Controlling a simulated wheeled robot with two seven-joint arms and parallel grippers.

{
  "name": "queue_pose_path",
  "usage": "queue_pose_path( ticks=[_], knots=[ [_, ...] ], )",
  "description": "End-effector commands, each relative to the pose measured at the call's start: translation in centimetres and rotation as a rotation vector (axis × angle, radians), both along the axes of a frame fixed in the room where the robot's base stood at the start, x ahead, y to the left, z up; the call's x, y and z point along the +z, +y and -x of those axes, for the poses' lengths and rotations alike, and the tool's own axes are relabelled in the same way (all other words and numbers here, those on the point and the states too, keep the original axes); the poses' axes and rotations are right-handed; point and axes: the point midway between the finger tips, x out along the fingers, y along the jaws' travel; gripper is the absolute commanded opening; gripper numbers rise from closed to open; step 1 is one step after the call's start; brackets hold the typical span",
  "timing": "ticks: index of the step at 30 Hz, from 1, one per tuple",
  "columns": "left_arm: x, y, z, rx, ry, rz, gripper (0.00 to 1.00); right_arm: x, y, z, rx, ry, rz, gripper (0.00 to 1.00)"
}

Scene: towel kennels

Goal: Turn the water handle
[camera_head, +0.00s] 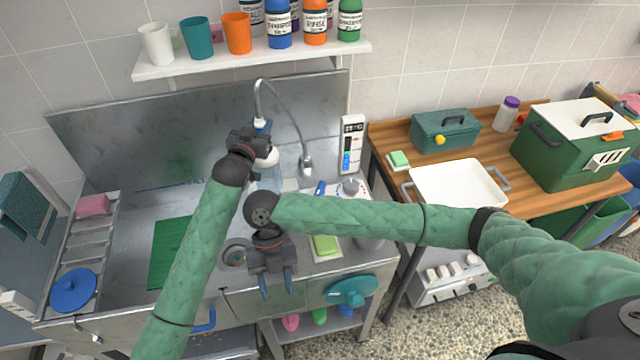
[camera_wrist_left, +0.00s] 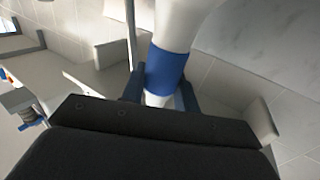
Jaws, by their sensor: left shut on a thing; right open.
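My left gripper (camera_head: 262,126) is at the back of the sink, close to the base of the curved metal tap (camera_head: 259,92). In the left wrist view its blue fingers (camera_wrist_left: 160,88) are shut on a white handle with a blue band (camera_wrist_left: 166,66). The handle rises up between the fingers; its lower end is hidden behind the gripper body. In the head view my gripper and arm hide most of the handle. My right gripper (camera_head: 276,284) is open and empty, pointing down over the sink's front edge.
The tap's spout (camera_head: 306,165) hangs right of my left gripper. A shelf (camera_head: 250,60) with cups and bottles is above. A white tray (camera_head: 458,185) and green boxes stand on the wooden table at right.

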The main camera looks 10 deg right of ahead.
Motion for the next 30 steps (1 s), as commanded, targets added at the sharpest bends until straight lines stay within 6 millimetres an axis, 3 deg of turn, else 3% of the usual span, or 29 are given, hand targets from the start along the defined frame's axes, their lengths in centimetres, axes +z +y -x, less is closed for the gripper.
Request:
queue_pose_path(
  ticks=[1,6,18,24,30],
  knots=[
    [0.1,0.0,0.0,0.000,-0.001,0.000,0.00,0.5,-1.0,-2.2,-0.041,-0.038,0.018,0.42],
    [0.1,0.0,0.0,0.000,-0.001,0.000,0.00,2.4,-4.1,-8.7,-0.178,-0.153,0.075,0.42],
    [0.1,0.0,0.0,0.000,-0.001,0.000,0.00,9.2,-12.5,-21.9,-0.491,-0.403,0.177,0.42],
    [0.1,0.0,0.0,0.000,-0.001,0.000,0.00,12.2,-15.7,-25.7,-0.600,-0.483,0.203,0.42],
    [0.1,0.0,0.0,0.000,-0.001,0.000,0.00,13.4,-17.1,-27.2,-0.645,-0.515,0.214,0.42]
  ],
)
